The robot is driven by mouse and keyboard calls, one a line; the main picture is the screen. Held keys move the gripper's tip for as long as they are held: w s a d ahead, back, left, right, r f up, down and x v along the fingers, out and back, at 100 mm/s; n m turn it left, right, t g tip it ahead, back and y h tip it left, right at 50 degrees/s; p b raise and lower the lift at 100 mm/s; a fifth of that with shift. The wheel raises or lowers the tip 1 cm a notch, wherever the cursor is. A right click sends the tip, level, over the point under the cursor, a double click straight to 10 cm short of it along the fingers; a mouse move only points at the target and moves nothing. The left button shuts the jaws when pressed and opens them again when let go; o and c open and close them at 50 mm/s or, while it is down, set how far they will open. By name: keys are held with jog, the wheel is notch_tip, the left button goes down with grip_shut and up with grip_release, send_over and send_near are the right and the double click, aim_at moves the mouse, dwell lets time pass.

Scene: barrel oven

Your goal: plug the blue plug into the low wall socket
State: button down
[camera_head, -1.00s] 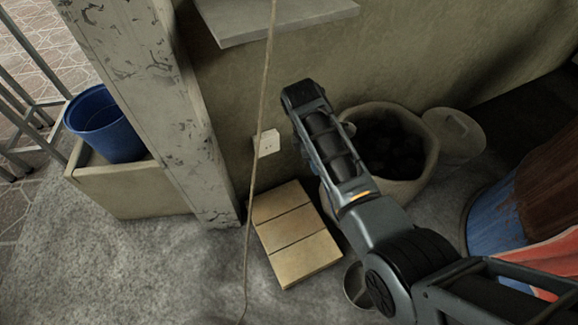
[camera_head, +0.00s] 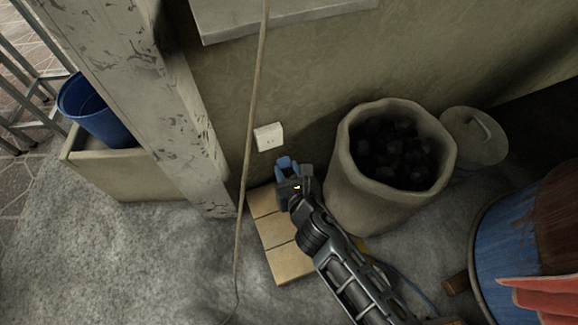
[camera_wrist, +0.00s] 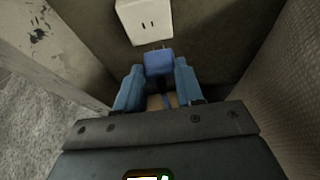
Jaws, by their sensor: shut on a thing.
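The blue plug (camera_wrist: 159,62) is held between the two blue fingers of my gripper (camera_wrist: 158,85). Its prongs point toward the white wall socket (camera_wrist: 145,22), with a gap between them in the wrist view. In the head view the socket (camera_head: 269,137) sits low on the wall. My gripper (camera_head: 288,167) is just below and to the right of it, shut on the plug. In the head view the plug is hard to tell from the blue fingers.
A wooden slatted block (camera_head: 276,262) lies on the floor below my gripper. A sack of coal (camera_head: 347,180) stands close on the right. A hanging cord (camera_head: 250,130) runs down left of the socket. A worn post (camera_head: 180,130) stands further left.

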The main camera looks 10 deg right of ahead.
jog(key=shift+s+a+f+n+y, duration=0.15)
jog(key=shift+a+n+y, duration=0.15)
jog(key=shift+n+y, duration=0.15)
jog(key=w, duration=0.2)
jog(key=w+a, duration=0.1)
jog(key=w, duration=0.2)
jog(key=shift+w+a, duration=0.1)
jog(key=shift+w, duration=0.25)
jog(key=shift+p, duration=0.3)
dwell(2.4)
jog(key=shift+w, duration=0.5)
dwell(0.4)
jog(key=c, duration=0.6)
grip_release()
